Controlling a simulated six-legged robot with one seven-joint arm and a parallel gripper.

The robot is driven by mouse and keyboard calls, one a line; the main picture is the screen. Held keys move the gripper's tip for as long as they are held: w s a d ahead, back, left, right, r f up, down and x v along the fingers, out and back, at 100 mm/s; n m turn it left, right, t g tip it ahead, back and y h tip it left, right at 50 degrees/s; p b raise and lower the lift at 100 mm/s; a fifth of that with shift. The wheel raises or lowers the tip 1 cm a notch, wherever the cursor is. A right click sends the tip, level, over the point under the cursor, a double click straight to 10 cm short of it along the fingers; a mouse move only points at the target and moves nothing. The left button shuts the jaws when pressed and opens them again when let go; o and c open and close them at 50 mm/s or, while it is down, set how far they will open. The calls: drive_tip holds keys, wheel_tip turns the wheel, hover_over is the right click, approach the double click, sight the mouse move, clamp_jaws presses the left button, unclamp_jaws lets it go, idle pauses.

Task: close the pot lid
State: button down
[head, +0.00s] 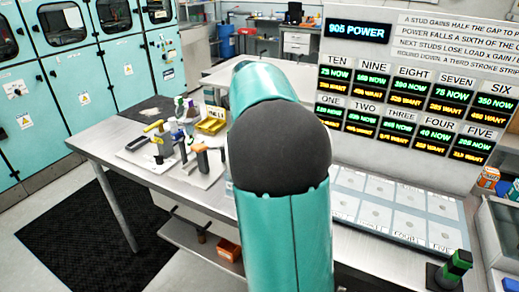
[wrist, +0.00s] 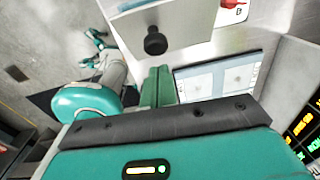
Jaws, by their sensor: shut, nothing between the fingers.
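I cannot make out a pot or its lid for certain in either view. In the wrist view, a black round knob (wrist: 155,42) stands out on a pale flat panel (wrist: 190,22); I cannot tell whether this is a lid. My gripper (wrist: 157,72) shows in the wrist view as two green fingers close together, shut and empty. Its tips are just below the knob in the picture; whether they touch it is unclear. In the head view my own arm fills the middle and hides the gripper and part of the bench.
A metal bench (head: 110,150) holds tools and bottles at the left. A pale marked panel (head: 385,205) lies below the sign board (head: 430,35). A green and black block (head: 455,268) stands at the lower right. Teal cabinets (head: 85,70) line the left; a dark mat (head: 90,235) covers floor.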

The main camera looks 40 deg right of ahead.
drive_tip(key=w+g, duration=0.1)
drive_tip(key=w+a+g, duration=0.1)
drive_tip(key=w+f+g+h, duration=0.1)
drive_tip(key=shift+w+a, duration=0.15)
drive_tip(key=shift+w+a+f+g, duration=0.2)
drive_tip(key=shift+w+f, duration=0.15)
drive_tip(key=shift+w, duration=0.15)
drive_tip(key=shift+w+a+f+g, duration=0.15)
drive_tip(key=shift+w+f, duration=0.15)
drive_tip(key=shift+w, duration=0.15)
drive_tip(key=shift+w+a+f, duration=0.15)
drive_tip(key=shift+w+f, duration=0.3)
drive_tip(key=shift+f, duration=0.1)
